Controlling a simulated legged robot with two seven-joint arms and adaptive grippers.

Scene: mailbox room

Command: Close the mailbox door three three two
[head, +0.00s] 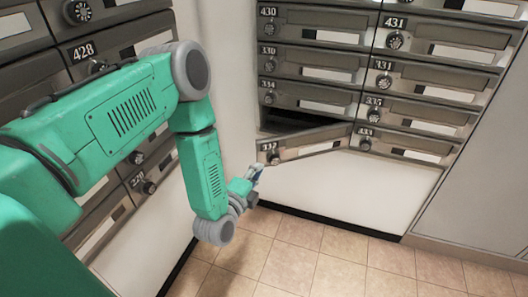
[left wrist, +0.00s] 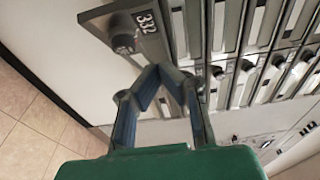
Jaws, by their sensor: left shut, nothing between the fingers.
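The mailbox door 332 (head: 305,145) stands open at the bottom of the left column, swung outward from a dark opening (head: 285,123). Its free end with the dial faces left, and its hinge side is at the right. In the left wrist view the door (left wrist: 155,30) shows its number 332 and its round dial. My left gripper (head: 258,172) is just below and left of the door's free end. In the left wrist view its fingers (left wrist: 155,72) meet at the tips, shut and empty, near the door. I cannot tell whether they touch it. My right gripper is not in view.
Closed mailbox doors (head: 315,58) fill the rows above and to the right. Another bank of mailboxes (head: 95,50) stands at the left behind my arm. White wall lies below the boxes, and the tiled floor (head: 310,245) is clear.

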